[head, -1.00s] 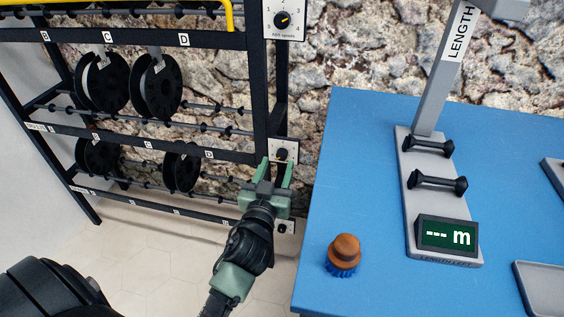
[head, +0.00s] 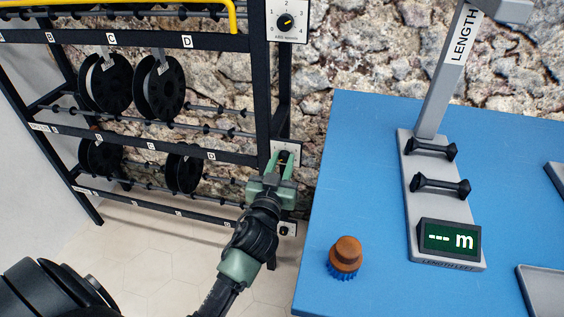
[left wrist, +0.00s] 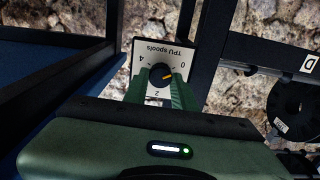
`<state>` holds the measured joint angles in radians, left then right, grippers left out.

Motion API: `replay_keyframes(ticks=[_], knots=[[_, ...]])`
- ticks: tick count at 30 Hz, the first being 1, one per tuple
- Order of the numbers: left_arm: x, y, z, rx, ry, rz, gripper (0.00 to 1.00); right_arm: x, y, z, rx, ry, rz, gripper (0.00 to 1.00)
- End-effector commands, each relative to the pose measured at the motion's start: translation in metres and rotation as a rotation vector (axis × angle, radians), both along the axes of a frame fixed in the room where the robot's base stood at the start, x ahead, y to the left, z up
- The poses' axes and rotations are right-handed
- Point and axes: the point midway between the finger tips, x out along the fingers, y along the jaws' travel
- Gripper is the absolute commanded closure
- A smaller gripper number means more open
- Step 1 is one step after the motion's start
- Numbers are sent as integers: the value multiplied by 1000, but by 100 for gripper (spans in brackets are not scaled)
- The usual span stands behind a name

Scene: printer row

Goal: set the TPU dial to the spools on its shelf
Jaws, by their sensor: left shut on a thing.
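The TPU dial shows in the head view (head: 286,148) as a small white plate on the rack's right post. In the left wrist view its plate (left wrist: 165,52) reads "TPU spools" upside down, with 0 at right, 4 at left and 2 at bottom. My left gripper (head: 283,162) is shut on its black knob (left wrist: 160,75). The knob's orange mark points right, on the 0 side; the fingers hide part of the scale. Two black spools (head: 104,82) and (head: 165,88) hang in the upper bay, and two more (head: 100,163) and (head: 184,169) in the lower bay. My right gripper is out of view.
The ABS dial (head: 286,22) is higher on the same post, and another dial (head: 287,228) is lower. A blue table (head: 360,150) stands close on the right, with a brown-topped brush (head: 345,255) and a grey length stand (head: 420,200). Stone wall lies behind.

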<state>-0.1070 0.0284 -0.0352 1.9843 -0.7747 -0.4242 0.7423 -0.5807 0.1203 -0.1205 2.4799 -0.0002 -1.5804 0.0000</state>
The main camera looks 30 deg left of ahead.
Motion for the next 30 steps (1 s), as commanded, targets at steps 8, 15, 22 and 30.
replay_keyframes(ticks=[8,15,22,30], knots=[[0,0,1,109,30,1,100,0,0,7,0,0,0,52],[0,-1,1,303,81,0,100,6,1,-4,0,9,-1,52],[0,-2,0,517,137,0,100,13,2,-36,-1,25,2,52],[0,-2,-1,767,202,-1,100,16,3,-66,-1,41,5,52]])
